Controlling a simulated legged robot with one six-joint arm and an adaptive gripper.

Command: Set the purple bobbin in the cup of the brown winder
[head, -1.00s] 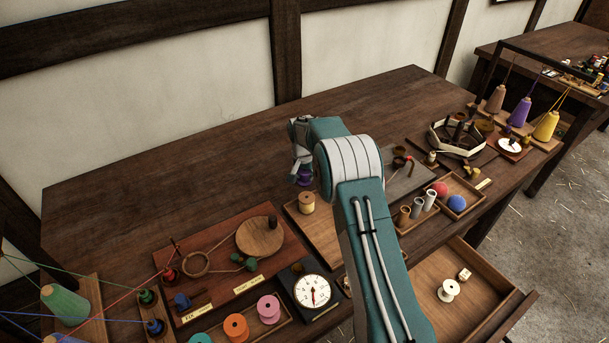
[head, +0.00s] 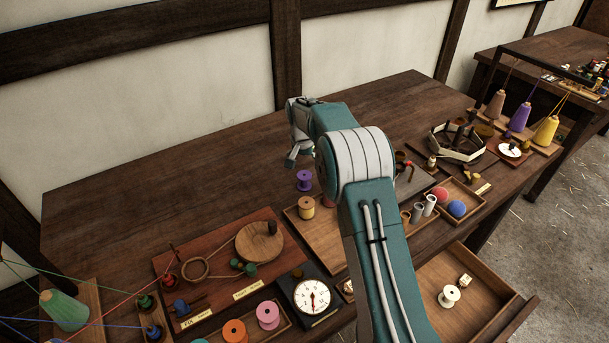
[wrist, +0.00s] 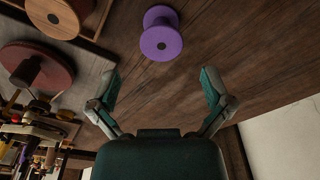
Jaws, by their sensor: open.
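The purple bobbin (head: 304,180) stands upright on the bare table, just behind a wooden tray. It also shows in the wrist view (wrist: 161,36), ahead of the fingertips and apart from them. My gripper (head: 293,161) is above the table, up and left of the bobbin in the head view. Its fingers are spread and empty in the wrist view (wrist: 160,75). A reddish-brown disc with a small brown cup (wrist: 35,75) sits on a grey plate in the wrist view; it looks like the brown winder. My arm hides most of that area in the head view.
A tan wooden spool (head: 306,207) stands in the wooden tray (head: 325,240) in front of the bobbin. A dial gauge (head: 312,296) is nearer. Red and blue balls sit in a box (head: 468,196) at right. The table's back left (head: 170,165) is clear.

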